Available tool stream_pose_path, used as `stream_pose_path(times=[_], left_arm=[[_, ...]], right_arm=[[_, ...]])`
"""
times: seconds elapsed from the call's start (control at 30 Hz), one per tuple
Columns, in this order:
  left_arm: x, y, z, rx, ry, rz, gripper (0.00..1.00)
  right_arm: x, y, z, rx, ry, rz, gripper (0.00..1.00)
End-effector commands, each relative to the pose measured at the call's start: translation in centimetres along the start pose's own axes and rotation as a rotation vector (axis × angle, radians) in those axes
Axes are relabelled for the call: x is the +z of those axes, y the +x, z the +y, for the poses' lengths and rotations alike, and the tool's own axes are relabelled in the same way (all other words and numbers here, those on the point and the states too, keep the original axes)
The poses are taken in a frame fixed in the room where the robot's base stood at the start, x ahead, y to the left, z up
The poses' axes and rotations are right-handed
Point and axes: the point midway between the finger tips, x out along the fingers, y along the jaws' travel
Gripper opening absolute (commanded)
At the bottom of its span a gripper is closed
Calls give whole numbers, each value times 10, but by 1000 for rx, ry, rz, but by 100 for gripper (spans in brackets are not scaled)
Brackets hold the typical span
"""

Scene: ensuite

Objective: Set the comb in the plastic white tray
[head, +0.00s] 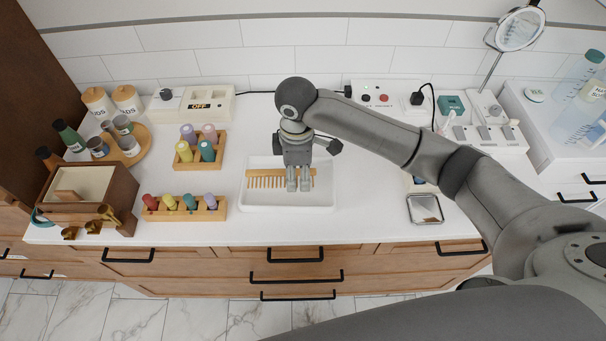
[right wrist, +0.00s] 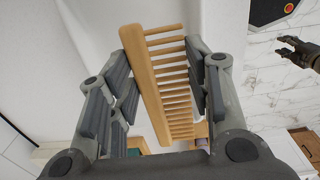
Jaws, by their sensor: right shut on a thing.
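The wooden comb (head: 264,181) is within the outline of the white plastic tray (head: 288,209) in the head view, its teeth toward the counter's front. My right gripper (head: 298,186) is over the comb's right part and shut on it. In the right wrist view the comb (right wrist: 154,84) runs between the fingers of that gripper (right wrist: 165,88). I cannot tell whether the comb touches the tray floor. My left gripper (right wrist: 286,48) shows small at the right edge of the right wrist view, its fingers apart and empty; the head view does not show it.
Two wooden racks of coloured bottles (head: 184,208) (head: 201,153) stand left of the tray. A wooden box (head: 86,190) and jars are farther left. A small mirror-like dish (head: 425,208) lies to the right. Switch boxes (head: 207,103) line the back wall. Counter between tray and dish is clear.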

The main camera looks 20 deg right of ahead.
Motion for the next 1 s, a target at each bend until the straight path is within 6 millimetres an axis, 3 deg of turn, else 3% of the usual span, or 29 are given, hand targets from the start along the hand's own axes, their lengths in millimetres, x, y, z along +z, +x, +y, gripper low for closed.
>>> stream_pose_path(times=[0.2,0.37,0.57,0.97,1.0], left_arm=[[-1,-6,0,0,0,0,41],[-1,-8,0,0,0,0,41],[-1,-11,0,0,0,0,41],[-1,-11,0,1,0,0,41],[-1,-11,0,1,0,0,41]], right_arm=[[10,29,21,-2,1,0,30],[15,40,28,-1,2,-1,30],[15,67,28,-1,0,0,30],[15,73,28,1,-1,0,30],[14,74,28,2,-1,1,47]])
